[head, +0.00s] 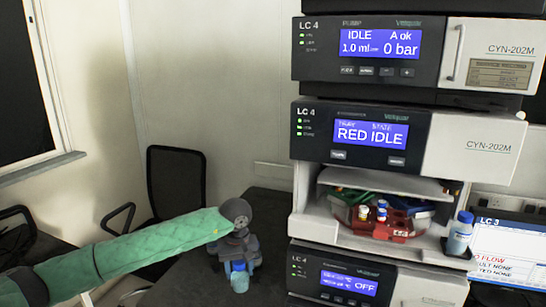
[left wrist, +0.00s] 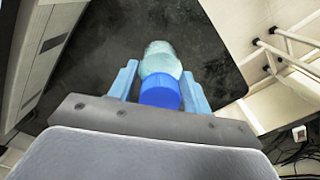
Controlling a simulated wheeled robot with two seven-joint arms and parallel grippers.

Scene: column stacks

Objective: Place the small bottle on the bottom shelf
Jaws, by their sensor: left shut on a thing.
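My left gripper (head: 240,283) is shut on a small bottle (head: 239,278) with pale contents and a blue cap. In the left wrist view the bottle (left wrist: 162,62) sits between the two light-blue fingers, its blue cap towards my wrist. The gripper is above the dark table, to the left of the instrument stack and apart from it. An open shelf bay (head: 345,232) lies between the lower two instruments of the stack. My right gripper is not in view.
A red tray (head: 400,229) with small vials and other items fills much of the bay. Another blue-capped bottle (head: 458,240) stands on a small ledge at its right. A monitor (head: 507,260) is behind on the right. A black chair (head: 176,185) stands behind my left arm.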

